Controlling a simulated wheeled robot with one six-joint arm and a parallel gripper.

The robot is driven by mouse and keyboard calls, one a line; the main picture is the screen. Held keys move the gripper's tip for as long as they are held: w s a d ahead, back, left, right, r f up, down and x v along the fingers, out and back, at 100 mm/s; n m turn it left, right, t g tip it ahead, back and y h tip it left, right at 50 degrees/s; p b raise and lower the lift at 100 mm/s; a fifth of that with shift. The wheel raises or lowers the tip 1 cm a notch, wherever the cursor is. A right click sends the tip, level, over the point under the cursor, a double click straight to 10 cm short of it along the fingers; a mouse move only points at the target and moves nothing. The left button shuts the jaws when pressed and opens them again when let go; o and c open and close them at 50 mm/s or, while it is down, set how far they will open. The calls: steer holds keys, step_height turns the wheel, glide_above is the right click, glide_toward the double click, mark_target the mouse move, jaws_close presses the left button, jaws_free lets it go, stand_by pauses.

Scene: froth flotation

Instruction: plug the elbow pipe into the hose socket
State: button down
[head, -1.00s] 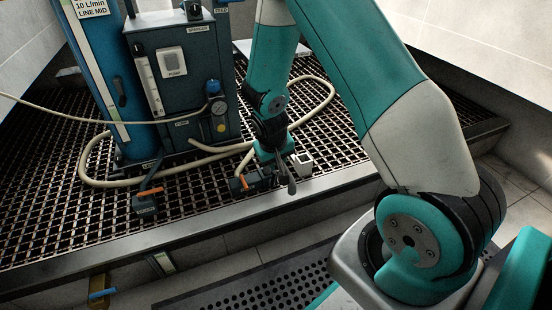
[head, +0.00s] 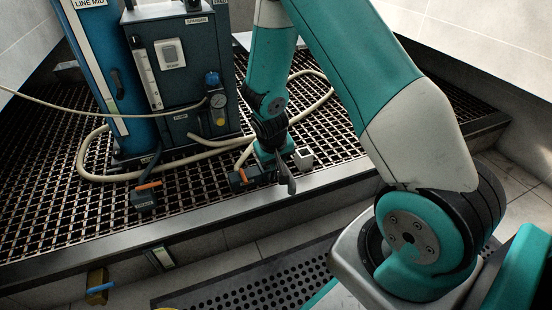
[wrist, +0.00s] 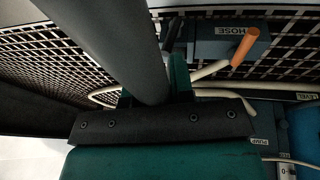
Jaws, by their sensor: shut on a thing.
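My gripper (head: 276,158) is low over the front of the grating and shut on the grey elbow pipe (head: 288,180). In the wrist view the pipe (wrist: 130,45) is a thick grey tube across the upper middle, in front of the teal fingers (wrist: 180,78). The hose socket (wrist: 217,48) is a dark block marked HOSE with an orange lever, right of the pipe in that view. In the head view the socket (head: 240,181) is just left of the pipe. The pipe appears apart from it, but the socket opening and the pipe's far end are hidden.
A second dark block with an orange lever (head: 145,196) stands further left. A small pale cube (head: 303,158) is right of my gripper. A grey pump cabinet (head: 185,80), blue column (head: 112,90) and cream hose (head: 95,180) are behind. A metal ledge (head: 180,232) edges the grating.

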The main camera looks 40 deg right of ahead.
steer(key=shift+f, duration=0.45)
steer(key=c, duration=0.9)
jaws_free()
steer(key=p+v, duration=0.8)
steer(key=v, duration=0.9)
steer(key=shift+r+p, duration=0.25)
steer(key=shift+p, duration=0.15)
steer(key=shift+a, duration=0.1)
